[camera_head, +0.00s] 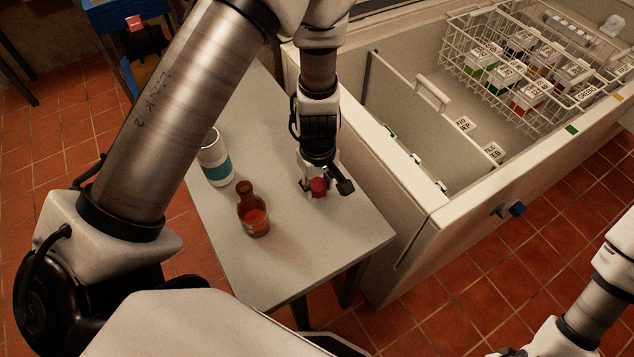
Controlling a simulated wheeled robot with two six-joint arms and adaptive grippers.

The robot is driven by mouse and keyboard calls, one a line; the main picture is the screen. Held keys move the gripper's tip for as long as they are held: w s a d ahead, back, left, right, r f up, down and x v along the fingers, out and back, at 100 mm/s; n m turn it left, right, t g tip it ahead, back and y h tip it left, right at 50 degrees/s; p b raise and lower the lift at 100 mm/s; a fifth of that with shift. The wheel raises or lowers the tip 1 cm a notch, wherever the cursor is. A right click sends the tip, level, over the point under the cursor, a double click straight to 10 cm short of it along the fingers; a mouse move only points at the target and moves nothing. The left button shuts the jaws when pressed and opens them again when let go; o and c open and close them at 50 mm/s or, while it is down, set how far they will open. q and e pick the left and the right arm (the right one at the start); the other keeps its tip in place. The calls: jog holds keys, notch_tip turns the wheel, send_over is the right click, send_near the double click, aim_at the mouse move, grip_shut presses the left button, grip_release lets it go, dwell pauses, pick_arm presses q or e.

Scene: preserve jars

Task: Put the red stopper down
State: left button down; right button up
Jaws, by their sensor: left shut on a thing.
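The red stopper (318,187) is between the fingers of my left gripper (321,184), which is shut on it. The gripper points down over the grey table (250,270), right of the brown bottle. The stopper is at or just above the table top; I cannot tell whether it touches. A brown bottle (252,213) with red contents stands on the table, left of and nearer than the stopper. My right arm shows at the lower right, but its gripper fingers are not in view.
A white bottle with a teal band (215,160) stands behind the brown bottle. An open chest (437,205) right of the table holds a wire basket (470,50) with several labelled jars. The table's front part is clear. A blue stand (125,12) is at the back left.

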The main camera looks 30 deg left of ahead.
aim_at(319, 183)
pick_arm(q)
jog(key=c, duration=0.6)
grip_release()
jog(key=shift+c, duration=0.2)
notch_tip(319, 183, up, 4)
jog(key=shift+w+r+p, duration=0.15)
jog(key=shift+r+p, duration=0.1)
jog(key=shift+p, duration=0.95)
notch_tip(319, 183, up, 8)
jog(key=shift+f+p, duration=0.15)
jog(key=shift+p, duration=0.15)
